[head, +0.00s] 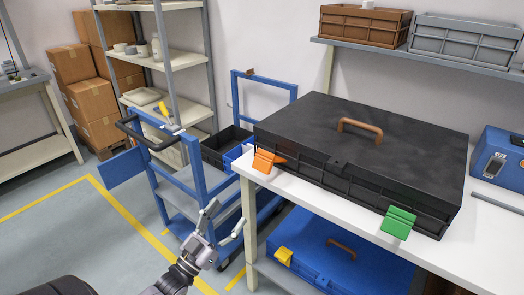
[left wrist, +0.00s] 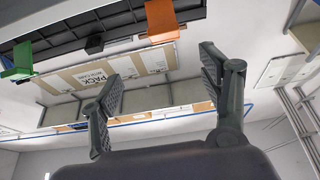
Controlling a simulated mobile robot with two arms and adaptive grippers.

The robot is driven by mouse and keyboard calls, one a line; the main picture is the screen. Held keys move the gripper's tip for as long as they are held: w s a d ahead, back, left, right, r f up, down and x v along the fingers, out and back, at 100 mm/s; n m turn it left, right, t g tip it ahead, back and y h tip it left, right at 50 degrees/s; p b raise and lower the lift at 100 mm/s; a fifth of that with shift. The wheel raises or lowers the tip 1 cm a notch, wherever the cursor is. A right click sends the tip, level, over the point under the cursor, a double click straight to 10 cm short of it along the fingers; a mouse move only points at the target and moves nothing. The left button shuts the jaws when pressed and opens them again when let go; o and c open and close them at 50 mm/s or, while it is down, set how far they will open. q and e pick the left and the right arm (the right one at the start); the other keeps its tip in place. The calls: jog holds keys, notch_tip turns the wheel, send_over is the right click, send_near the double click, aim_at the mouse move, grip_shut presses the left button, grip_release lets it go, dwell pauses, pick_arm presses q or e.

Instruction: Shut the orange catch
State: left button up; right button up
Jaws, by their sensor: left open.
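The orange catch (head: 264,162) is on the front left of a black case (head: 330,165), slanting outward from the case's front face. A green catch (head: 399,222) sits on the front right of the same case and also slants outward. The case's lid is down, with a brown handle on top. My left gripper (head: 227,215) is open and empty, below and left of the orange catch, in front of the table edge. In the left wrist view the orange catch (left wrist: 160,20) is above and beyond the open fingers, not touching them. My right gripper is not in view.
The white table (head: 350,230) carries the case, with a blue toolbox (head: 499,160) at the right. A blue case (head: 320,262) with a yellow catch lies on the shelf below. A blue cart (head: 195,180) stands close behind my left gripper.

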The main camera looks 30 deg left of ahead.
aim_at(259, 170)
pick_arm(q)
jog(key=x, duration=0.6)
jog(key=b+x, duration=0.1)
jog(key=x, duration=0.4)
jog(key=b+x, duration=0.1)
jog(key=x, duration=0.5)
jog(key=shift+w+a+f, duration=0.1)
jog(key=shift+w+a, duration=0.3)
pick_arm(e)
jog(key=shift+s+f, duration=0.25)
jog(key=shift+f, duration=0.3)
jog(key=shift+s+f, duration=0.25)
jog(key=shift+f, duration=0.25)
pick_arm(q)
jog(key=shift+c, duration=0.6)
